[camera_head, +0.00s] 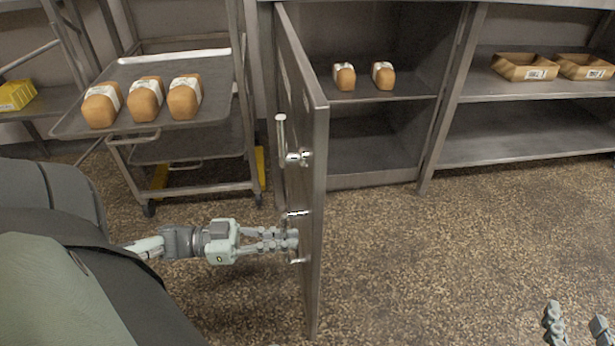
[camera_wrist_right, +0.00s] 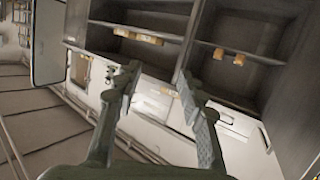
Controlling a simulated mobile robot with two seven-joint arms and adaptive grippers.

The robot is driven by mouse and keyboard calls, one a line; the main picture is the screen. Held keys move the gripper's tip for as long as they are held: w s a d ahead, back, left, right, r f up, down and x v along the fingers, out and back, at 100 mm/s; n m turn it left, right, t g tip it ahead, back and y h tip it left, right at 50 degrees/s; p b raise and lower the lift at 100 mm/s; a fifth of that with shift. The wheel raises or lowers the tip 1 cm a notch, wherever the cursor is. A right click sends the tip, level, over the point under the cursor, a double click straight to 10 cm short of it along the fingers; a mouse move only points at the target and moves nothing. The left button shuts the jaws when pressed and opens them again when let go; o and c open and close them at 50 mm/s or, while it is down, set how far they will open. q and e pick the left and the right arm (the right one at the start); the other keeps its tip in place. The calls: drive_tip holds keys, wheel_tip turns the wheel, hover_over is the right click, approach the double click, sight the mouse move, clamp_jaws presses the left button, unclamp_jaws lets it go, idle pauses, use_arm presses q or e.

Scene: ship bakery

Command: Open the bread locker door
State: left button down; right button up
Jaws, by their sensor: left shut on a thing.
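The grey metal locker door (camera_head: 317,130) stands swung out from the locker, seen nearly edge-on. The locker's open interior (camera_head: 365,128) shows two wrapped loaves (camera_head: 344,77) on its shelf. Metal handle parts (camera_head: 293,158) stick out from the door's left face. My left gripper (camera_head: 290,240) is at that face, low down, shut on a door handle; its fingers partly hide the grip. My right gripper (camera_head: 577,326) is at the bottom right of the head view, away from the door. Its two fingers are spread and empty in the right wrist view (camera_wrist_right: 158,85).
A rack trolley (camera_head: 190,187) with a tray (camera_head: 68,127) of three loaves stands left of the door. Shelves with open cartons (camera_head: 524,67) are at the right. The speckled floor right of the door is clear. A yellow box (camera_head: 15,95) sits far left.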

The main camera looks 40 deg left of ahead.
use_arm(q)
drive_tip(key=shift+v, duration=1.6)
use_arm(e)
drive_tip(key=shift+s+d+f+g+h, duration=0.2)
drive_tip(key=shift+d+f+g, duration=0.1)
drive_tip(key=shift+f, duration=0.15)
drive_tip(key=shift+s+d+f+g+h, duration=0.15)
drive_tip(key=shift+d+f, duration=0.15)
drive_tip(key=shift+f, duration=0.2)
drive_tip(key=shift+s+d+f+g+h, duration=0.1)
drive_tip(key=shift+s+d+f+g, duration=0.15)
drive_tip(key=shift+f, duration=0.2)
use_arm(q)
drive_tip(key=c, duration=1.6)
unclamp_jaws()
drive_tip(key=v, duration=1.2)
